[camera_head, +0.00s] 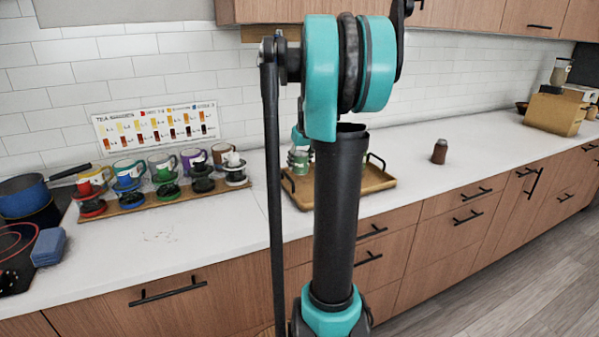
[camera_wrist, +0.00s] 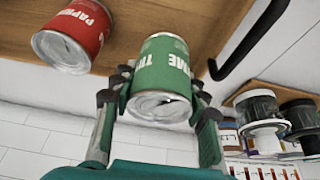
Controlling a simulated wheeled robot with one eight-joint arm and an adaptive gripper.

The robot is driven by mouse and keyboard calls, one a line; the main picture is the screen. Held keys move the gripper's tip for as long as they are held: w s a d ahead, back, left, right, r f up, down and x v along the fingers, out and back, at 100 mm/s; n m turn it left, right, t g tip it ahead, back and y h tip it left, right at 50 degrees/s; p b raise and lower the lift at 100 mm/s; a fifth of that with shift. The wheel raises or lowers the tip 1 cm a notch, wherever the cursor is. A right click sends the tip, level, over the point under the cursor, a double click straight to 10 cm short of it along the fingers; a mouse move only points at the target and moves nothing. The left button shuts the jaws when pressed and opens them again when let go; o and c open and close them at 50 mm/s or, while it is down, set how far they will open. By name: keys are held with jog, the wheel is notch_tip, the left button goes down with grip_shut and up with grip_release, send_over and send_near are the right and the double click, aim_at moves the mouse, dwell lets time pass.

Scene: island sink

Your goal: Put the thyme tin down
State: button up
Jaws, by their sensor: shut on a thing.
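The green thyme tin (camera_wrist: 163,72) is between the fingers of my gripper (camera_wrist: 162,92), which is shut on it. In the wrist view the tin appears upside down, over the wooden tray (camera_wrist: 150,15); I cannot tell whether its base touches the tray. The red paprika tin (camera_wrist: 75,32) stands on the tray beside it, apart from my fingers. In the head view the tray (camera_head: 375,182) lies on the counter, partly hidden behind my arm. There the thyme tin (camera_head: 300,161) shows only small, below my gripper (camera_head: 300,148).
Colored mugs with drippers stand on a wooden board (camera_head: 165,196) left of the tray. A brown shaker (camera_head: 439,151) stands on the counter right of it. A blue pot (camera_head: 24,194) is at the far left. The counter farther right (camera_head: 480,145) is mostly clear.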

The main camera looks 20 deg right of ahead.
aim_at(299, 171)
jog(key=shift+f, duration=1.9)
jog(key=shift+f, duration=0.1)
jog(key=o, duration=1.2)
jog(key=shift+c, duration=0.2)
jog(key=v, duration=1.2)
